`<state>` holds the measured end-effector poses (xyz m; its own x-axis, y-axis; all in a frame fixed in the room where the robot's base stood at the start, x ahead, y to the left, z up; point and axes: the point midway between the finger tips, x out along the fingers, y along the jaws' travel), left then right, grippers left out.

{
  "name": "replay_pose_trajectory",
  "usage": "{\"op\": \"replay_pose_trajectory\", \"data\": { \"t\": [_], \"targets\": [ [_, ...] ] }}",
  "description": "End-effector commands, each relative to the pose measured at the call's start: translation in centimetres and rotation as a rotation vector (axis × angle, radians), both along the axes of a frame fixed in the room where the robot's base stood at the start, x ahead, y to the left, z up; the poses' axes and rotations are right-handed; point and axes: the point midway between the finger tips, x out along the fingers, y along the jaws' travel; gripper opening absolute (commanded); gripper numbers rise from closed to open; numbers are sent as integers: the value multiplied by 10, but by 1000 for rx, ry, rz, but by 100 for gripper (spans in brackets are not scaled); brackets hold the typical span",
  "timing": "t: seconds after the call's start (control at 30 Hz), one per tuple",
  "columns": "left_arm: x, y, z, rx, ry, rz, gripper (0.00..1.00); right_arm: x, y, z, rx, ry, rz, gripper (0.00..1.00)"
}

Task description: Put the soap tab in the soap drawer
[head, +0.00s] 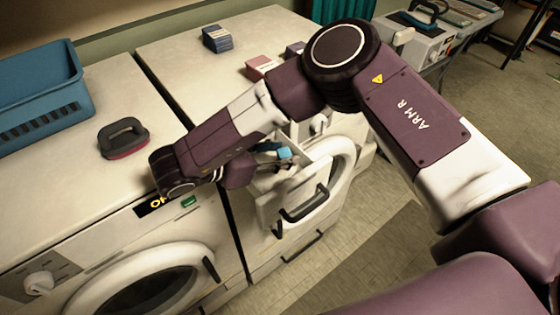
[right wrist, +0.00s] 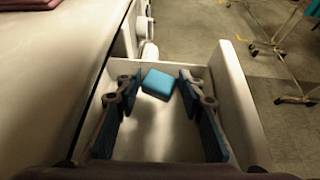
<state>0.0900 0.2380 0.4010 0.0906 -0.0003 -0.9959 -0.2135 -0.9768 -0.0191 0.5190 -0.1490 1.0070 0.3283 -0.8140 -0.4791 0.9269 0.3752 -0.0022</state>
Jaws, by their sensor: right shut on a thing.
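The soap tab is a small bright blue block (right wrist: 158,84), between the fingertips of my right gripper (right wrist: 158,88) in the right wrist view. The gripper is shut on it. In the head view the tab (head: 284,153) shows beside the right gripper (head: 268,160), over the open soap drawer (head: 268,212). The drawer is a white box, pulled out of the right machine, with a dark handle on its front. In the right wrist view its wall (right wrist: 238,100) and bare floor show around the fingers. Whether the tab touches the drawer floor is unclear. My left gripper is not in view.
A blue basket (head: 45,100) and a dark-handled brush (head: 124,138) sit on the left machine's top. A dark blue stack (head: 217,38) and a pink stack (head: 260,67) sit on the right machine. A round white door stands open beside the drawer.

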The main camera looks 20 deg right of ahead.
Motion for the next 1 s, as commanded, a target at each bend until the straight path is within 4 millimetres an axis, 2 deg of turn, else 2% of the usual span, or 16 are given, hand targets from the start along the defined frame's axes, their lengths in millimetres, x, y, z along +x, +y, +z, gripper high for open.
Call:
{"op": "replay_pose_trajectory", "data": {
  "t": [0.33, 0.67, 0.7, 0.8, 0.87, 1.0],
  "targets": [
    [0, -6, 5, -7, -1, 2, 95, -1, 0, -38, 0, 2, -1, 19],
    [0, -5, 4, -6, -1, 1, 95, 0, 0, -42, 0, 0, 1, 19],
    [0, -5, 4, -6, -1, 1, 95, 0, 0, -42, 0, 0, 1, 38],
    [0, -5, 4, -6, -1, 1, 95, 0, 0, -42, 0, 0, 1, 49],
    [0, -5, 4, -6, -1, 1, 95, 0, 0, -42, 0, 0, 1, 53],
    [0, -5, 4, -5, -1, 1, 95, 0, 0, -42, 0, 0, 1, 53]
  ]
}}
